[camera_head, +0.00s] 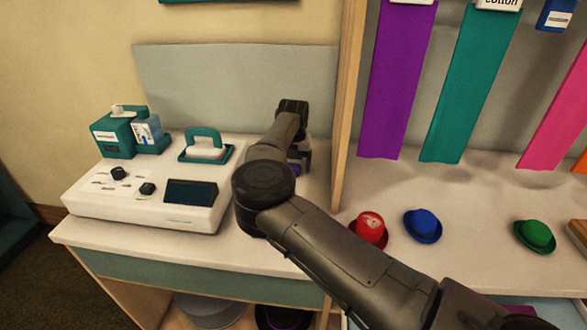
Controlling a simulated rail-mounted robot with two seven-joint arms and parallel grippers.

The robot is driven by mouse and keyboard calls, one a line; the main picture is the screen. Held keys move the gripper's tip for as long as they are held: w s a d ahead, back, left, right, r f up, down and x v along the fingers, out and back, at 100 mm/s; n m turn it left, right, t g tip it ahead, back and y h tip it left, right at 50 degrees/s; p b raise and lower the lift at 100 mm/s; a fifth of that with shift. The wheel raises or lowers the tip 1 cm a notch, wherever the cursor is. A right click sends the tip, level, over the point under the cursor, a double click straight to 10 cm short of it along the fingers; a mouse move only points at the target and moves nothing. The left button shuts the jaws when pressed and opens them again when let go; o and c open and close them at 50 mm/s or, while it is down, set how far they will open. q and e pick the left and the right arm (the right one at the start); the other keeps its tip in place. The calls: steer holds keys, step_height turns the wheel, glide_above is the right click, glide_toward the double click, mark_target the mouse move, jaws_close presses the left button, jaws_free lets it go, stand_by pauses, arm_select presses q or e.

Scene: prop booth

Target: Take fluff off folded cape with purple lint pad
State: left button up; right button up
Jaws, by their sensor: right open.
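My right arm reaches in from the lower right, and my right gripper (302,160) is over the back right of the left-hand counter. The gripper is open and points down. A small purple thing (294,170) shows beside and below it, mostly hidden by my arm; it may be the purple lint pad. I cannot tell if the fingers touch it. I cannot make out the folded cape or any fluff on it. My left gripper is out of view.
A white panel box (145,198) with black knobs and a dark screen fills the counter's front left. A wooden post (349,100) divides off small red (369,228), blue (423,226) and green (535,236) hats.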

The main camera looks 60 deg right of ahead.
mark_target(293, 161)
steer(key=shift+r, duration=0.1)
steer(key=c, duration=1)
step_height(293, 161, up, 18)
steer(key=p, duration=0.7)
steer(key=o, duration=0.3)
steer(key=shift+c, duration=1.1)
